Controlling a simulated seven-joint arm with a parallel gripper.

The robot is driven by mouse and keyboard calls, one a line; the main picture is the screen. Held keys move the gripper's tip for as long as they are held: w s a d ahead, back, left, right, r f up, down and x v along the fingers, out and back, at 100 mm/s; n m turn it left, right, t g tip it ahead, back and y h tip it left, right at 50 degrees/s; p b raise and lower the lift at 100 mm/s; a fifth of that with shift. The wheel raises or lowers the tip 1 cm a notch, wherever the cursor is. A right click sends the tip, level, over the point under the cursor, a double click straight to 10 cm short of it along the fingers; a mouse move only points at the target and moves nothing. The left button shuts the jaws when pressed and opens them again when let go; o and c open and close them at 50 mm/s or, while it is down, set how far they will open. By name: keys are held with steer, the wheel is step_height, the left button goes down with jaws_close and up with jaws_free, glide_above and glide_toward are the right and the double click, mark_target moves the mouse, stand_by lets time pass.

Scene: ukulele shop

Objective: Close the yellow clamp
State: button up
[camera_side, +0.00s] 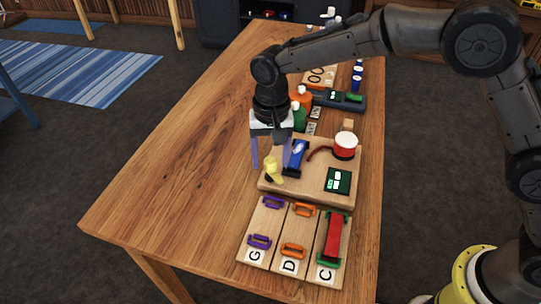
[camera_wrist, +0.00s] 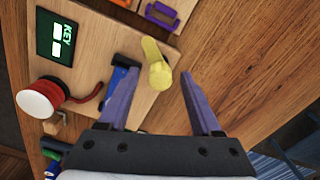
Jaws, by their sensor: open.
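The yellow clamp (camera_side: 271,171) stands at the left edge of a wooden board (camera_side: 300,190). It shows a yellow handle with a rounded end, and in the wrist view the yellow clamp (camera_wrist: 157,65) lies ahead of the fingertips, in the gap between them. My gripper (camera_side: 271,166) is open with its two purple fingers pointing down around the clamp's area. In the wrist view my gripper (camera_wrist: 160,74) has both fingers spread and nothing held. I cannot tell whether a finger touches the clamp, or exactly how the clamp's handle is set.
A blue clamp-like part (camera_side: 296,155), a red-and-white round part (camera_side: 345,146) and a green key display (camera_side: 339,181) sit on the board. Panels with purple, orange and green handles (camera_side: 293,250) lie in front. Bottles (camera_side: 300,112) stand behind. The table's left side is clear.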

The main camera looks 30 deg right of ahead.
jaws_close()
steer(key=shift+n, duration=0.3)
steer(key=n, duration=0.3)
steer(key=shift+r, duration=0.1)
steer(key=n, duration=0.8)
steer(key=shift+n, duration=2.1)
